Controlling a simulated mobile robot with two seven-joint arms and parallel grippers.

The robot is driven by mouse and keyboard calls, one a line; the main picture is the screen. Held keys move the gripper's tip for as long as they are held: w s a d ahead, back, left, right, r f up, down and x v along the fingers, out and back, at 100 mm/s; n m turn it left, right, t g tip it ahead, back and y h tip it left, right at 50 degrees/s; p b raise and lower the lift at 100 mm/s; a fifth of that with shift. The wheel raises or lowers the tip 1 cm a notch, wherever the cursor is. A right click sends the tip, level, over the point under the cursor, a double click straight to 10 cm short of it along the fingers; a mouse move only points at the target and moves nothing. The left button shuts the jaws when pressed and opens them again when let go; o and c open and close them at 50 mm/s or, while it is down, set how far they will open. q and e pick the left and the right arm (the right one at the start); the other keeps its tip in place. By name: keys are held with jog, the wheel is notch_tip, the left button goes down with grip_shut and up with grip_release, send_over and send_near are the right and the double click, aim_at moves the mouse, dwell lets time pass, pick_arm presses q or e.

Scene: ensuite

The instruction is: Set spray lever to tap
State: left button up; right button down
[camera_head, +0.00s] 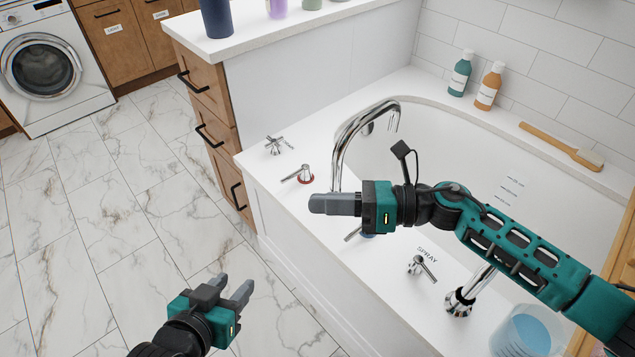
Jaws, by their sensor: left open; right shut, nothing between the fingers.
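The chrome spray lever (421,268) stands on the white tub deck beside the printed word SPRAY. Its thin handle points down and to the right in the picture. Any marking for the tap setting is not visible. The curved chrome tap spout (346,140) rises from the deck further back, its base hidden behind my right gripper. My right gripper (313,204) is shut and empty above the deck, up and left of the lever and apart from it. My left gripper (232,284) is open and empty over the floor in front of the tub.
A red-ringed lever (300,174) and a cross handle (276,145) stand at the deck's far end. A blue-ringed lever is partly hidden under my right gripper. A chrome hand-shower fitting (459,302) and a cup of blue liquid (524,335) are near the lever. Left floor is clear.

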jog(key=r+m+t, duration=0.1)
jog(key=m, duration=0.1)
jog(key=a+r+m+t+y, duration=0.1)
jog(key=m, duration=0.1)
jog(key=shift+w+t+p, duration=0.15)
jog(key=shift+t+p, duration=0.2)
jog(key=shift+t, duration=0.05)
jog(key=w+d+f+n+g+h+b, duration=0.2)
jog(key=d+f+n+g+h+b, duration=0.4)
jog(key=d+f+n, duration=0.8)
jog(key=d+n+h+b, duration=0.1)
jog(key=d+h+b, duration=0.3)
jog(key=d, duration=1.6)
jog(key=h, duration=0.3)
jog(key=shift+d+n+g+b, duration=0.15)
jog(key=shift+n+g+b, duration=0.15)
jog(key=shift+g+b, duration=0.1)
jog(key=shift+s, duration=0.1)
